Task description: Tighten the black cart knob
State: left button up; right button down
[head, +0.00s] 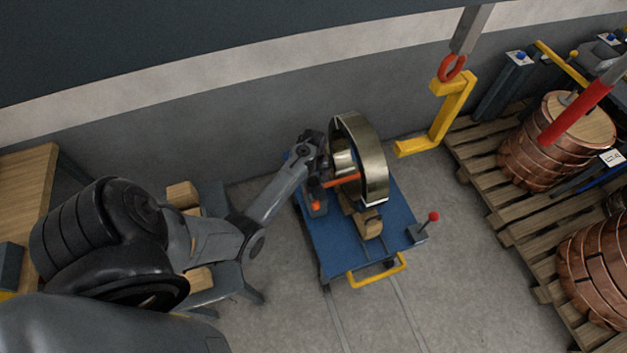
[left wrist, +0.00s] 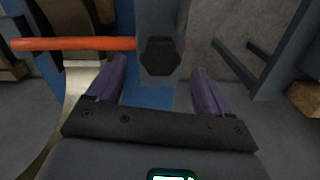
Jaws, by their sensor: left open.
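The black knob (left wrist: 160,57) shows in the left wrist view, a dark faceted disc on a grey upright post (left wrist: 158,18). My left gripper (head: 319,165) is at the left side of the blue cart (head: 335,245) in the head view. Its two purple fingers (left wrist: 158,75) are open, one to each side of the knob with gaps between. Whether the fingertips reach level with the knob, I cannot tell. In the head view the knob is hidden behind my gripper and wrist. My right gripper is not in view.
The cart carries a large metal ring (head: 375,160) and wooden blocks (head: 368,224). An orange bar (left wrist: 75,43) runs left of the post. The cart has a yellow handle (head: 378,271) and a red-tipped lever (head: 433,216). A yellow hook (head: 440,115) hangs nearby; copper coils (head: 540,155) stand right.

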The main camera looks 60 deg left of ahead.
aim_at(313, 181)
pick_arm(q)
jog(key=shift+f+b, duration=0.3)
jog(key=shift+f, duration=1.4)
jog(key=c, duration=1)
jog(key=shift+c, duration=0.2)
jog(key=shift+r, duration=0.1)
